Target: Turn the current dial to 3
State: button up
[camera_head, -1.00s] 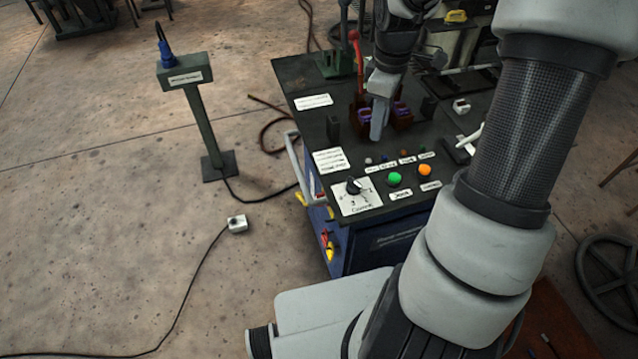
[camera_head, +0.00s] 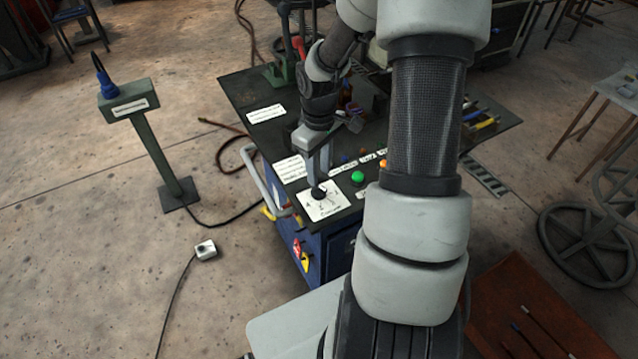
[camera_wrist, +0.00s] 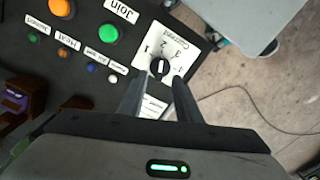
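The current dial is a black knob (camera_wrist: 160,67) on a white square plate (camera_wrist: 185,38) with numbers around it. In the head view the knob (camera_head: 319,194) sits near the front left corner of the cart top, on its plate (camera_head: 326,210). A pale mark shows on the knob, but I cannot tell surely which number it points at. My gripper (camera_wrist: 158,82) is open, with one finger on each side of the knob's near edge. In the head view my gripper (camera_head: 318,182) points down just behind the knob. I cannot tell whether the fingers touch it.
A green button (camera_wrist: 107,34) and an orange button (camera_wrist: 60,6) lie beside the dial plate, with small labelled lamps near them. A purple and brown item (camera_wrist: 18,102) stands on the cart. A green post (camera_head: 155,150) and a cabled white box (camera_head: 206,250) are on the floor at left.

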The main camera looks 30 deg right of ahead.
aim_at(319, 186)
notch_tip(319, 186, down, 5)
jog(key=shift+f+b, duration=0.1)
jog(key=shift+b, duration=0.2)
grip_shut()
